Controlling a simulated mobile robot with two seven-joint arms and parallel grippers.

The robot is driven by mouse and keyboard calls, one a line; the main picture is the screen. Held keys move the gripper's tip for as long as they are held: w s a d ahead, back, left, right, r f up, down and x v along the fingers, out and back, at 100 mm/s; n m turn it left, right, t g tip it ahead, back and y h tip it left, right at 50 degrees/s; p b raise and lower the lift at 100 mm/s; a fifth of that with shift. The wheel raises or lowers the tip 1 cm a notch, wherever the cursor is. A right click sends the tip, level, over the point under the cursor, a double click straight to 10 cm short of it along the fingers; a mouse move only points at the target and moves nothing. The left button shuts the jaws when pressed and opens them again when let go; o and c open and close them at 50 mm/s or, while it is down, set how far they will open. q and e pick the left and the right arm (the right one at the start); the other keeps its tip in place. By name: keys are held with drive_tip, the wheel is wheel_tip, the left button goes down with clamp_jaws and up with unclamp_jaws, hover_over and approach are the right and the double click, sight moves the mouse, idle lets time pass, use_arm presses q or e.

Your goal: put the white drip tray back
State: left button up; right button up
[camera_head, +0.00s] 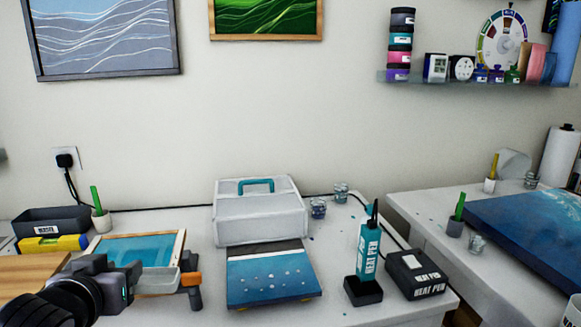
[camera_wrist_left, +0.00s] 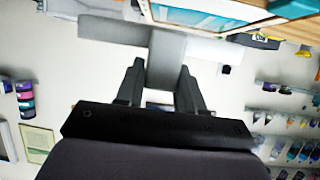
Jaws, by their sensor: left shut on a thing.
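My left gripper (camera_head: 134,276) is at the lower left in the head view, low over the front of the table. It is shut on the white drip tray (camera_head: 158,281), a pale shallow piece sticking out to the right of the fingers. In the left wrist view the gripper (camera_wrist_left: 162,68) has its two dark fingers on either side of the pale tray (camera_wrist_left: 200,48). The wood-framed blue panel (camera_head: 140,249) is just behind the tray, and its edge shows near the tray in the wrist view. Whether tray and frame touch I cannot tell. My right gripper is not in view.
An orange and grey clamp (camera_head: 191,279) stands right beside the tray. A blue board (camera_head: 270,277) lies before a white case (camera_head: 261,211). A heat pen (camera_head: 367,252) and its box (camera_head: 415,273) are farther right. A dark bin (camera_head: 51,219) is at the left.

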use_arm(q)
drive_tip(key=s+d+f+m+h, duration=0.1)
drive_tip(key=s+d+f+h, duration=0.1)
drive_tip(key=s+d+f, duration=0.4)
drive_tip(key=shift+s+d+f+m, duration=0.25)
drive_tip(key=shift+d+f, duration=0.2)
drive_tip(key=shift+f, duration=1.7)
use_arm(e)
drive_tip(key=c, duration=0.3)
use_arm(q)
drive_tip(key=shift+w+d, duration=0.1)
